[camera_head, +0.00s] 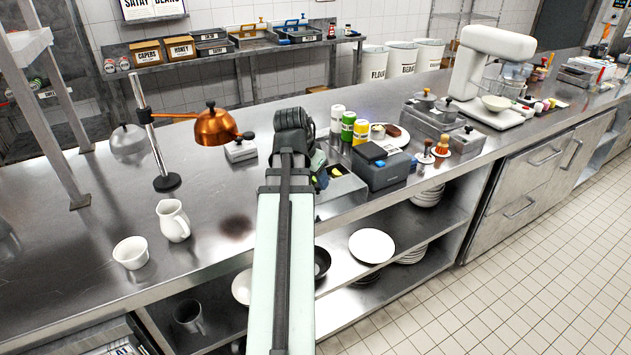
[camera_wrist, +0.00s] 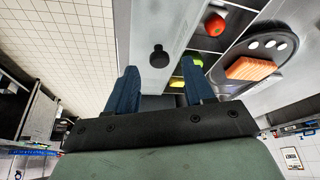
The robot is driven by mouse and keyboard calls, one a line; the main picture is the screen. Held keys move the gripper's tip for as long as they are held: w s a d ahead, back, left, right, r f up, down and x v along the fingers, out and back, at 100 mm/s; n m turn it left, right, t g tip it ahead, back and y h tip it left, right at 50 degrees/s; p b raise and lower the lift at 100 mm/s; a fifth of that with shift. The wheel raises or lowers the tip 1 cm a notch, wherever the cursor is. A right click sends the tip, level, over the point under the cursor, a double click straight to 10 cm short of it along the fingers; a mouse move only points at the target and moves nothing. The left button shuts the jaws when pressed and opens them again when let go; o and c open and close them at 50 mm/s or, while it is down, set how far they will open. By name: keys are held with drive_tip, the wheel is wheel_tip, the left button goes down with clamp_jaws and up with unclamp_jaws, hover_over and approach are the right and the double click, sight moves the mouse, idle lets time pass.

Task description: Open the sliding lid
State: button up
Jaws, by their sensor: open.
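A pale grey sliding lid (camera_wrist: 176,22) with a round black knob (camera_wrist: 159,55) shows in the wrist view. It lies beside open compartments (camera_wrist: 208,42) that hold a red round item (camera_wrist: 215,25) and yellow-green items (camera_wrist: 190,72). My gripper (camera_wrist: 160,74) is open and empty, its blue fingers to the left and right of the knob in the picture. The knob shows just beyond the fingertips; I cannot tell the depth between them. In the head view the steel container (camera_head: 343,196) is partly hidden by my arm, and the lid and knob cannot be made out.
A dark oval dish (camera_wrist: 283,48) with an orange slab (camera_wrist: 254,68) lies right of the compartments. A dark grey box (camera_head: 383,174) and several shakers (camera_head: 347,126) stand close to the container.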

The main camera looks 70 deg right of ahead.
drive_tip(key=v, duration=1.1)
drive_tip(key=shift+a+r, duration=0.2)
drive_tip(key=shift+w, duration=0.15)
